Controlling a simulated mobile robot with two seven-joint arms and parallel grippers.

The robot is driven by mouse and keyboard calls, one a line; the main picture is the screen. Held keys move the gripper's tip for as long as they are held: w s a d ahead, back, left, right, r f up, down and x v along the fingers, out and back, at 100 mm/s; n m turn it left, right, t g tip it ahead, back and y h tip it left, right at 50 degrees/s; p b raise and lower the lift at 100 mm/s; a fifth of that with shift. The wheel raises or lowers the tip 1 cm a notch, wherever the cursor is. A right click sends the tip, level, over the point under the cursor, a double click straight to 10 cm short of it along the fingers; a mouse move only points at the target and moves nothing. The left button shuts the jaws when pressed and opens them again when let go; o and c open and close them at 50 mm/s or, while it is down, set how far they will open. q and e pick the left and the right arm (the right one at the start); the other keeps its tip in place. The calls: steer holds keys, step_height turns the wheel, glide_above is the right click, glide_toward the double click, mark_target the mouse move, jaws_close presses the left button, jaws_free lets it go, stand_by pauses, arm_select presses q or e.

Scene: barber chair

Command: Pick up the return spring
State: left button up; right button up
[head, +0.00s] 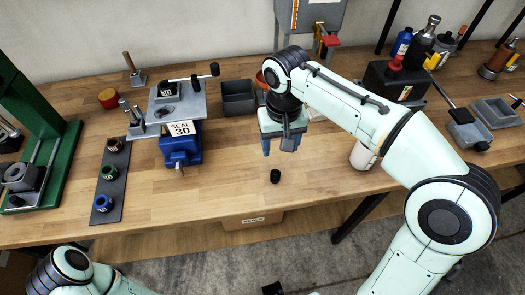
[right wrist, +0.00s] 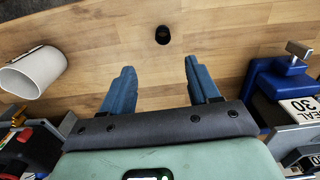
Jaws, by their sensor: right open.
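A small black cylindrical piece (head: 275,176), apparently the return spring, stands on the bare wood near the front of the workbench; its coils are too small to make out. In the right wrist view the black piece (right wrist: 162,35) lies beyond the fingertips, roughly centred between them. My right gripper (head: 277,150) hangs above the bench, just behind the piece in the head view. Its blue fingers (right wrist: 160,66) are apart with nothing between them. My left gripper is not in view; only part of my left arm shows at the bottom left.
A blue vise with a SEAL 30 tag (head: 181,140) stands left of the gripper, and a grey bin (head: 238,98) behind it. A white cup (head: 363,155) stands to the right. A dark strip (head: 108,187) holds several coloured rings. The wood around the black piece is clear.

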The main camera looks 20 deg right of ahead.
steer(key=b, duration=0.1)
glide_above(276, 173)
steer(key=s, duration=0.1)
step_height(276, 173, down, 7)
steer(key=shift+a+f+b, duration=0.2)
steer(key=shift+f+b, duration=0.1)
steer(key=shift+f, duration=1.25)
steer(key=shift+a+f+b, duration=0.15)
steer(key=shift+f+b, duration=0.15)
steer(key=shift+f, duration=1.25)
steer(key=c, duration=1.1)
